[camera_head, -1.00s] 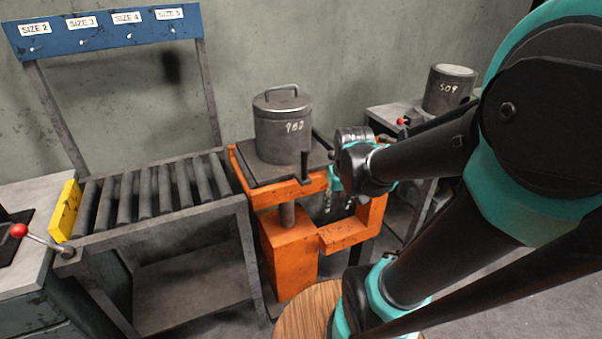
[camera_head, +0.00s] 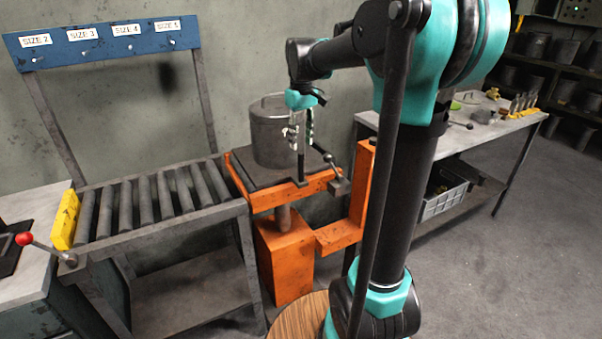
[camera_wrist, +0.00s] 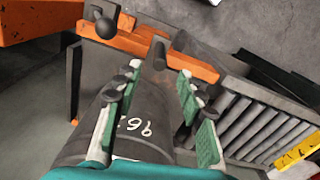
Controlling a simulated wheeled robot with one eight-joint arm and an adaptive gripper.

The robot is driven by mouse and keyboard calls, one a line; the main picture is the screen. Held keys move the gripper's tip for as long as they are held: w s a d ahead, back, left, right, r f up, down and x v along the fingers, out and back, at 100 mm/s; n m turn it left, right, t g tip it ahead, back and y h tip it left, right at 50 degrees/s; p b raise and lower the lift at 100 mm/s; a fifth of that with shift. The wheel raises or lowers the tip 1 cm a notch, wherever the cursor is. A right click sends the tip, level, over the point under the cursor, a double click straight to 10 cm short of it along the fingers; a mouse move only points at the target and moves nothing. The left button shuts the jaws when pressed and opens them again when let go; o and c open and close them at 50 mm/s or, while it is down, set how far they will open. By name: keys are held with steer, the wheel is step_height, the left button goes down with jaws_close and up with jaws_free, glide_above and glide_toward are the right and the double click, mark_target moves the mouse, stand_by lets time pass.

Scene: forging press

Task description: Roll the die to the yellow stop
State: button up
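The die (camera_head: 268,138) is a grey metal cylinder standing upright on the orange lift table (camera_head: 262,199), with its lid handle partly showing. The yellow stop (camera_head: 63,220) is at the left end of the roller conveyor (camera_head: 150,203), whose right end meets the lift table. My gripper (camera_head: 298,146) points down at the die's front right side in the head view. In the wrist view, my gripper (camera_wrist: 157,88) is open, its green-padded fingers apart, with the numbered die (camera_wrist: 143,118) showing between and below them. Contact cannot be told. The stop (camera_wrist: 298,150) shows at lower right.
A lever with a dark knob (camera_head: 327,157) stands at the lift table's front right. A red-knobbed lever (camera_head: 24,239) is near the stop. The rollers are bare. A blue size-label board (camera_head: 100,40) rises behind them. A workbench (camera_head: 490,128) is at right.

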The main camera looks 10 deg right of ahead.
mark_target(301, 180)
step_height(301, 180, down, 12)
steer(key=shift+f, duration=0.25)
stand_by(0.3)
jaws_close()
